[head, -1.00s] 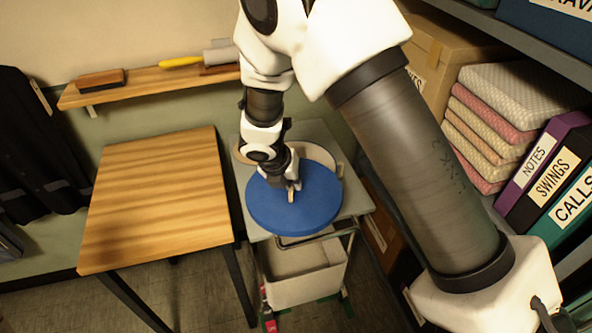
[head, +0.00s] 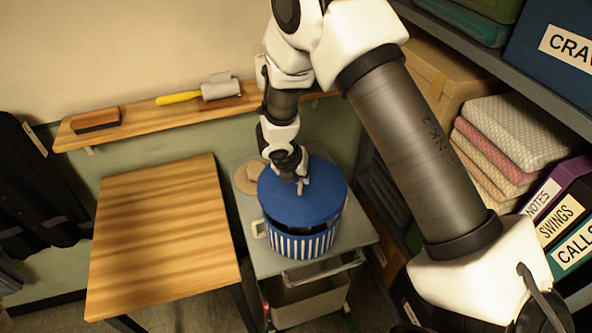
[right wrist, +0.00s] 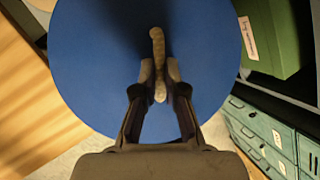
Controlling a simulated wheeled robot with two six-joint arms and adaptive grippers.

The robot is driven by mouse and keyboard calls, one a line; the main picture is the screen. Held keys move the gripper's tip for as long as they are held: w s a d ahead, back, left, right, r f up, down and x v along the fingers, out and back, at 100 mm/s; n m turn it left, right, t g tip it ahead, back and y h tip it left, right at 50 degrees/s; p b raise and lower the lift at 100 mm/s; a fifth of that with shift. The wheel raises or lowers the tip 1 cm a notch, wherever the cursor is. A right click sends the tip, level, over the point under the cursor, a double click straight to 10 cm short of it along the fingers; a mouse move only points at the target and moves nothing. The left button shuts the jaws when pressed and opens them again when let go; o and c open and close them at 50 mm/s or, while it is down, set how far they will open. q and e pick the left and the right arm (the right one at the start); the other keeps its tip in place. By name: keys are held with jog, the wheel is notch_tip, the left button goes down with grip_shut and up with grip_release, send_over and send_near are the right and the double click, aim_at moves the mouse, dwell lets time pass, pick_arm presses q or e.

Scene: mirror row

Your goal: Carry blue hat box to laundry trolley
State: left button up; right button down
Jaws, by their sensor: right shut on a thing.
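The blue hat box shows as a round blue top (head: 318,198) with a tan handle, over the grey top of a trolley (head: 358,238). Below it is a round blue-and-white striped side (head: 300,246) with a cream loop at its left. A dark band lies between the blue top and the stripes; I cannot tell whether they touch. My right gripper (head: 301,182) is shut on the tan handle. In the right wrist view the fingers (right wrist: 159,85) pinch this handle in the middle of the blue top (right wrist: 95,65). My left gripper is not in view.
A bare wooden table (head: 165,235) stands left of the trolley. A wall shelf (head: 150,122) holds a brush and a lint roller. At right, shelving holds a cardboard box (head: 445,75), folded cloths (head: 525,130) and labelled binders (head: 560,215). A bin (head: 310,300) sits under the trolley top.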

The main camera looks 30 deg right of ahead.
jog(key=shift+s+f+b, duration=0.15)
jog(key=shift+f+b, duration=0.15)
jog(key=shift+f, duration=0.25)
jog(key=f+b, duration=0.1)
jog(key=w+f+b, duration=0.1)
jog(key=d+f+b, duration=0.1)
jog(key=f, duration=0.1)
jog(key=shift+w, duration=0.25)
jog(key=shift+a+f+b, duration=0.1)
jog(key=shift+f+b, duration=0.25)
jog(key=shift+f, duration=0.1)
jog(key=shift+s+a+f+b, duration=0.15)
jog(key=shift+f+b, duration=0.05)
jog(key=shift+b, duration=0.1)
jog(key=shift+s+f, duration=0.1)
jog(key=shift+s, duration=0.1)
jog(key=shift+w+f, duration=0.1)
jog(key=shift+w, duration=0.1)
jog(key=shift+s, duration=0.1)
jog(key=shift+f+b, duration=0.5)
